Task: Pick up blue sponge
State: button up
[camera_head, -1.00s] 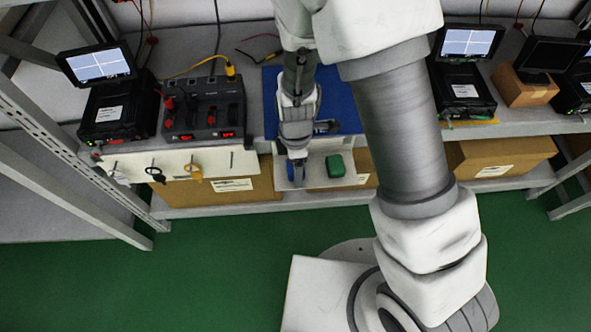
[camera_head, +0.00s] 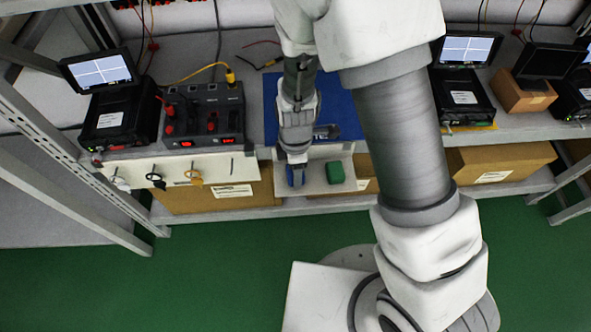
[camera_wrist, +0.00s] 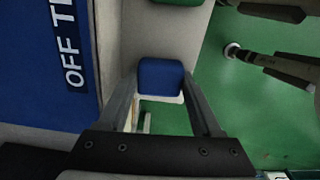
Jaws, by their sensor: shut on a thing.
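The blue sponge (camera_wrist: 161,77) is between the two fingers of my gripper (camera_wrist: 163,92) in the wrist view. My gripper is shut on it. In the head view the blue sponge (camera_head: 295,175) shows below my gripper (camera_head: 295,162), at the left end of a white shelf tray (camera_head: 316,182) at the bench's front edge. I cannot tell whether the sponge still touches the tray.
A green sponge (camera_head: 335,172) lies on the tray, right of the blue one. A blue mat (camera_head: 345,105) covers the bench behind. A power supply (camera_head: 204,115) stands left. A white panel with hooks (camera_head: 180,170) hangs at the front edge. Cardboard boxes (camera_head: 500,160) sit below.

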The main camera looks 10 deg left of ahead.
notch_tip(320, 180, up, 4)
jog(key=shift+d+r+p, duration=0.15)
jog(key=shift+r+p, duration=0.05)
jog(key=shift+p, duration=0.75)
jog(key=d+r+p, duration=0.2)
jog(key=d+r, duration=0.4)
jog(key=d, duration=0.5)
jog(key=shift+w+d, duration=0.2)
jog(key=shift+w, duration=0.05)
jog(key=o, duration=0.8)
jog(key=shift+c, duration=0.2)
jog(key=c, duration=0.6)
jog(key=shift+d, duration=0.2)
